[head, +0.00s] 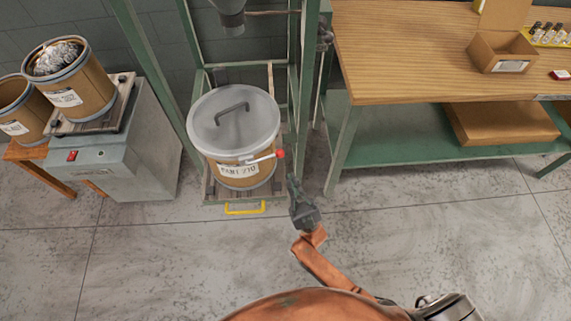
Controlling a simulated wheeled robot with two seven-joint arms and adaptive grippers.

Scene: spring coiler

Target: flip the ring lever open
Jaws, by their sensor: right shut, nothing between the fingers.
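A brown drum (242,176) with a grey lid (215,138) and a "PART 710" label stands on a low wooden platform inside a green frame. The ring lever (262,158) is a light rod with a red knob (281,154) at its right end, on the drum's front right near the rim. My right gripper (292,183) is shut and empty. It points up just below and right of the red knob, apparently apart from it; the exact depth gap is hard to tell. My left gripper is not in view.
Green frame posts (306,90) rise beside the drum. A yellow handle (244,208) sits at the platform's front. A grey machine (120,140) with drums is at left. A wooden workbench (400,50) is at right. The front floor is clear.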

